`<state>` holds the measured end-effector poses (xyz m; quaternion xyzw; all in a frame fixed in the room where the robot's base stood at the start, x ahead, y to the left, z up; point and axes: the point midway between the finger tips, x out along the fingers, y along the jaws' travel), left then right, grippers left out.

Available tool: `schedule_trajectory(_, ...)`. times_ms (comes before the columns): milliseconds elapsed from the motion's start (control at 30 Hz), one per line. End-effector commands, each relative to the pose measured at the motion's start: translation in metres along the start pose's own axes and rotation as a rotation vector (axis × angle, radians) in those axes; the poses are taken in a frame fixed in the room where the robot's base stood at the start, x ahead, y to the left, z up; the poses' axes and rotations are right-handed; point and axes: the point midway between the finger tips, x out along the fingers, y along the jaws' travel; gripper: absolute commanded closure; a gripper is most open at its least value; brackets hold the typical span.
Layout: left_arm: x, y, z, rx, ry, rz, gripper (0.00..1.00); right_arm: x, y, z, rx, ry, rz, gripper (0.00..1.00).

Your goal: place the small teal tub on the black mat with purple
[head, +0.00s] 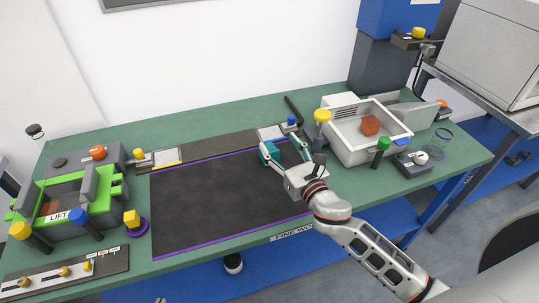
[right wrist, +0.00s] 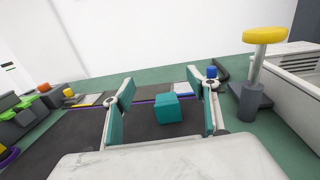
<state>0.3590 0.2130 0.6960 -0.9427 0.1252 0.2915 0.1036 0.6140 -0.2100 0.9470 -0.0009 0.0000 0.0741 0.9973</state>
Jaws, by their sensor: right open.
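The small teal tub (right wrist: 167,108) shows in the right wrist view between the two fingers of my open right gripper (right wrist: 166,105), with a gap on each side. It appears over the far part of the black mat with purple edges (head: 210,205); I cannot tell whether its underside touches the mat. In the head view the tub (head: 267,152) is at the mat's far right, beside the left finger of my right gripper (head: 283,146), partly merging with the teal finger pad. My left gripper is not in view.
A grey bin (head: 348,148) with a red-brown block stands right of the mat, with a yellow-topped post (head: 322,117) beside it. A green fixture (head: 68,205) stands at the left. A blue-topped piece (head: 292,121) is just behind the gripper. The mat's middle is clear.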

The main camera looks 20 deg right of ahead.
Motion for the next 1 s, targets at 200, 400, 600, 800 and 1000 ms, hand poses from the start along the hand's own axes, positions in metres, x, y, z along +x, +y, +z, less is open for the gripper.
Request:
schedule_trajectory(200,0.012,0.016,0.003,-0.005,0.030,0.023,1.00,0.000,0.002,-0.048,0.005,0.004,0.000,0.42)
schedule_trajectory(400,0.022,0.017,0.018,-0.004,0.028,0.020,1.00,0.000,0.002,-0.081,0.005,0.003,0.002,0.42)
schedule_trajectory(600,0.019,0.013,0.017,0.002,0.024,0.018,1.00,0.017,0.002,-0.074,0.000,0.000,0.004,0.42)
schedule_trajectory(800,0.019,0.012,0.015,0.002,0.026,0.016,1.00,0.038,0.002,-0.073,0.003,-0.002,0.004,0.42)
schedule_trajectory(1000,0.020,0.012,0.015,0.003,0.025,0.016,1.00,0.067,0.002,-0.073,0.002,-0.001,0.003,0.42)
